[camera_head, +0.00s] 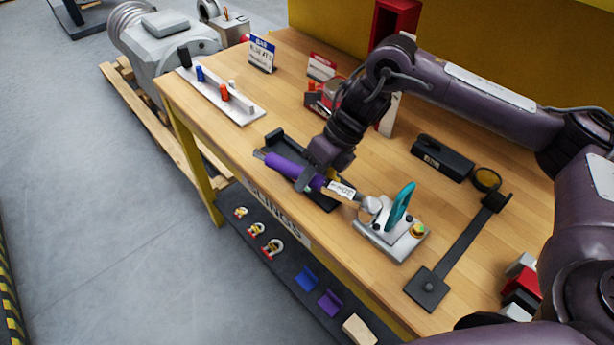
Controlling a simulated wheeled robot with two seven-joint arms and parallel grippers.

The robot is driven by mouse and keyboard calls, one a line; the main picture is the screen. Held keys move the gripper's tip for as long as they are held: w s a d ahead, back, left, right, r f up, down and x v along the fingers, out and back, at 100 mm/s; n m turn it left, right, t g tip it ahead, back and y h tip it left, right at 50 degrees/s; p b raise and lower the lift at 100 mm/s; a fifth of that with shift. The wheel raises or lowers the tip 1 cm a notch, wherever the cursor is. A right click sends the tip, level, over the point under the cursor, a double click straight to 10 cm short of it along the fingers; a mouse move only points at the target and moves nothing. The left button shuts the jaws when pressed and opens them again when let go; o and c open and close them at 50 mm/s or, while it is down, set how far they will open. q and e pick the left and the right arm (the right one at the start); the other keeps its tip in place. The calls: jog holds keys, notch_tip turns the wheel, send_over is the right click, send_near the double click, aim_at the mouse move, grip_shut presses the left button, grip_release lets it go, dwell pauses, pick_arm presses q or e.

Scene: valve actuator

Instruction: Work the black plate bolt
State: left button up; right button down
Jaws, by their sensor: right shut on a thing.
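My right gripper (312,180) reaches down from the right and is shut on a purple-handled tool (284,166) with a white label and a round silver head (371,205). The tool lies over or just above a black cradle (275,137); I cannot tell whether they touch. Its head is beside a light grey block with an upright teal lever (400,206). A black square plate (427,288) with a small dark spot at its middle lies at the table's front right, joined to a black bar. The spot may be a bolt; it is too small to tell. My left gripper is not in view.
The wooden table (300,63) carries a white rack (222,97) of coloured pegs at left, a black box (442,158) behind and red-and-white blocks at the right edge. A dark shelf with shackles runs below the front edge. Bare wood lies around the black plate.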

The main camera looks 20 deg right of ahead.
jog(key=shift+w+d+r, duration=0.25)
jog(key=shift+w+d, duration=0.2)
jog(key=shift+d, duration=0.1)
jog(key=shift+w+d, duration=0.1)
jog(key=shift+d, duration=0.25)
jog(key=shift+r+p, duration=0.45)
jog(key=shift+r, duration=0.05)
jog(key=shift+d+r+p, duration=0.1)
jog(key=shift+r+p, duration=0.35)
jog(key=shift+r, duration=0.1)
jog(key=shift+s+a+r+p, duration=0.1)
jog(key=shift+a+r+p, duration=0.05)
jog(key=shift+r+p, duration=0.4)
jog(key=shift+s+a+r+p, duration=0.1)
jog(key=shift+r+p, duration=0.2)
jog(key=shift+r, duration=0.4)
